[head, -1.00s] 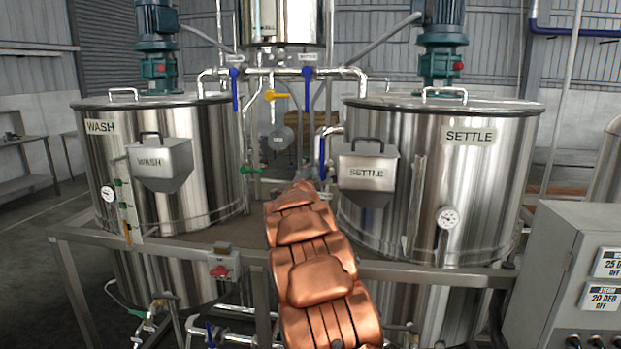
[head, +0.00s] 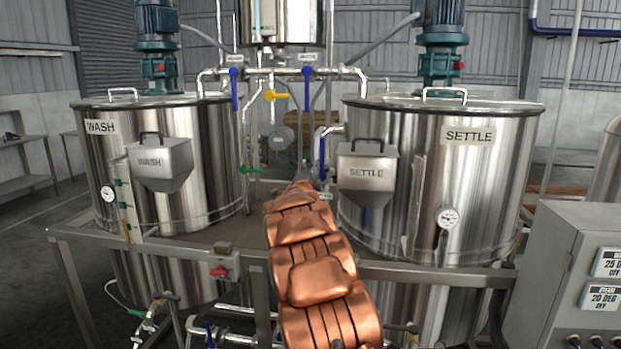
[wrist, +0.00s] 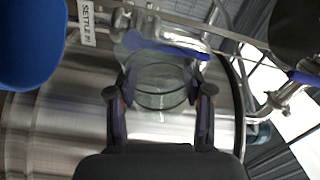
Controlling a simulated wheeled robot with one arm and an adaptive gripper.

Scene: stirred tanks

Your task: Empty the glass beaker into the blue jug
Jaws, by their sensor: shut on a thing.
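In the wrist view my gripper (wrist: 160,98) is shut on the clear glass beaker (wrist: 160,76), with one finger on each side of it. The beaker is see-through, so I cannot tell how much it holds. A large smooth blue shape, which looks like the blue jug (wrist: 28,40), is cut off by the upper left corner of the wrist view, apart from the beaker. In the head view my copper arm reaches forward between the two tanks and hides the gripper. I cannot make out the beaker or the jug there.
The WASH tank (head: 205,165) stands left and the SETTLE tank (head: 470,185) right, each with a hopper box in front. A steel frame rail (head: 420,271) runs before them. Pipes with blue valve handles (head: 235,88) cross between. A control box (head: 570,260) stands at right.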

